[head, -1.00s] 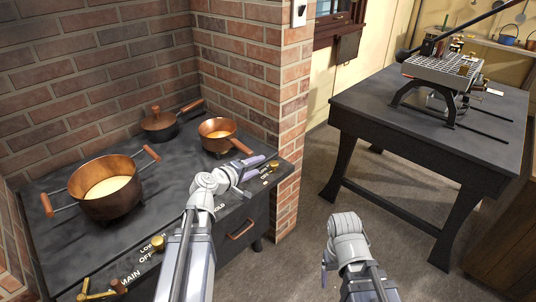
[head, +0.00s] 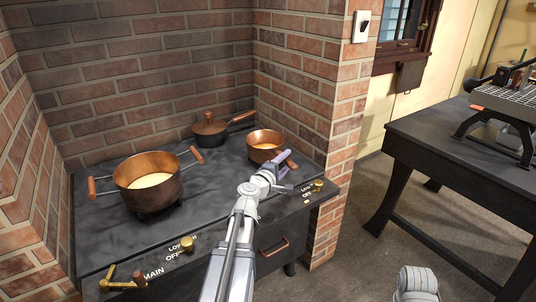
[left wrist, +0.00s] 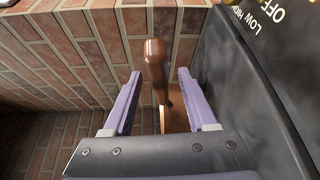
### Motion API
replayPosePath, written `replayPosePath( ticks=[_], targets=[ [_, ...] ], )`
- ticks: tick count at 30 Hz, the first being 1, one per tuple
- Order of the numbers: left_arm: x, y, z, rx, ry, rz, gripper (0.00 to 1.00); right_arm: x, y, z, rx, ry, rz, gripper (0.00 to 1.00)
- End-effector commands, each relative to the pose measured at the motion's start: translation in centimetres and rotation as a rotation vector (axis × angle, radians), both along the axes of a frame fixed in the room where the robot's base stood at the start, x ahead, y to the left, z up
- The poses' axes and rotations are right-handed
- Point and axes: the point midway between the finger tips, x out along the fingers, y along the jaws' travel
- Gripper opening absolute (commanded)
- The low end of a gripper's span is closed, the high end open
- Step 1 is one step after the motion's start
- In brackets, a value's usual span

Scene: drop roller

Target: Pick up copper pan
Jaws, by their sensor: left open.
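In the left wrist view, the brown handle (left wrist: 154,62) shows between the two spread purple fingers (left wrist: 155,90), with gaps on both sides. Some copper of the pan shows below it, partly hidden by the gripper body. Only a grey part of my right arm shows in the head view; its gripper is out of view.
A large copper pot (head: 130,172) with two side handles stands at the left of the stove (head: 85,235). A lidded pan (head: 208,136) stands behind. Brick walls close off the back and sides. Brass knobs line the front. A dark table (head: 440,140) stands at right.

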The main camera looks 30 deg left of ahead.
Motion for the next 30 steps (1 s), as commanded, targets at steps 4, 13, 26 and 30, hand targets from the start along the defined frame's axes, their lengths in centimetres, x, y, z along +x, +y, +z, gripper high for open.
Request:
replayPosePath(
  ticks=[4,13,26,30],
  targets=[
    [1.1,0.4,-0.2,0.0,0.0,0.0,0.57,0.0,0.0,-0.1,0.0,0.0,0.0,0.76],
    [5.0,1.3,-0.4,0.001,-0.001,-0.002,0.57,0.0,0.0,-0.5,0.0,0.0,0.0,0.76],
    [5.0,1.2,-0.4,0.001,-0.001,0.0,0.36,0.0,0.0,-0.5,0.0,0.0,0.0,0.76],
    [5.0,1.2,-0.4,0.001,-0.001,0.0,0.2,0.0,0.0,-0.5,0.0,0.0,0.0,0.76]
  ],
)
